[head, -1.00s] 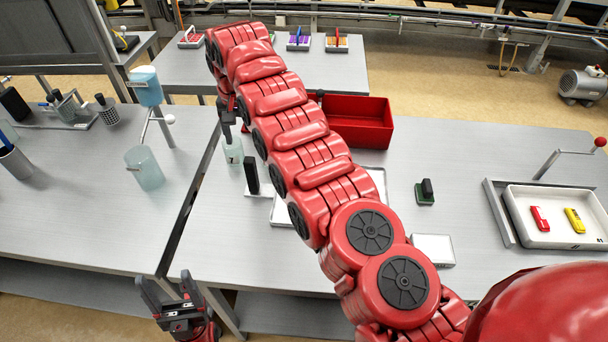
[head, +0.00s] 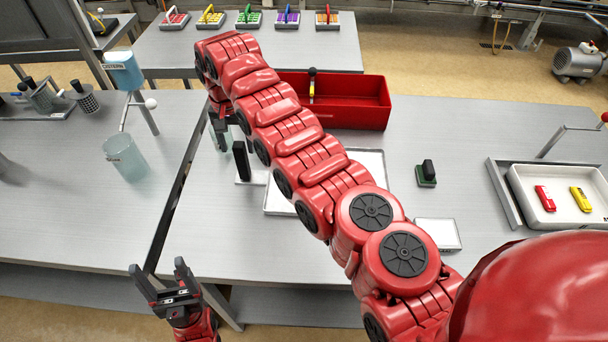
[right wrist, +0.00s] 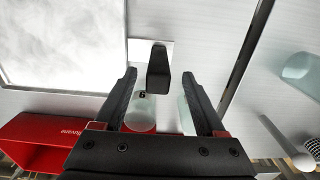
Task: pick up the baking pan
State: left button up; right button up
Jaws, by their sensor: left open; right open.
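A flat tray with a thin rim and a pale inside, probably the baking pan (head: 371,165), lies on the middle table. My right arm crosses over it and hides much of it. It also shows at the upper left of the right wrist view (right wrist: 60,40). My right gripper (head: 222,132) is open and empty beyond the tray's left side. In the right wrist view my right gripper (right wrist: 160,82) has a clear cup (right wrist: 141,113) and a black upright block (right wrist: 158,66) below or ahead of it. My left gripper (head: 159,270) is open and empty at the table's near edge.
A red bin (head: 350,104) stands behind the tray. A small white-topped box (head: 438,233) and a black-and-green stamp-like block (head: 427,174) are to its right. A white tray (head: 530,205) with red and yellow pieces stands further right. A gap (head: 180,190) separates the left table.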

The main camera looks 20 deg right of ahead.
aim_at(242, 159)
jog(key=shift+w+f, duration=0.1)
jog(key=shift+f, duration=0.5)
jog(key=shift+d+f+p, duration=0.1)
jog(key=shift+f+p, duration=0.15)
jog(key=shift+p, duration=0.1)
notch_tip(242, 159, down, 4)
jog(key=shift+d+f+p, duration=0.1)
jog(key=shift+p, duration=0.95)
jog(key=shift+w+f, duration=0.15)
jog(key=shift+f, duration=0.15)
grip_shut()
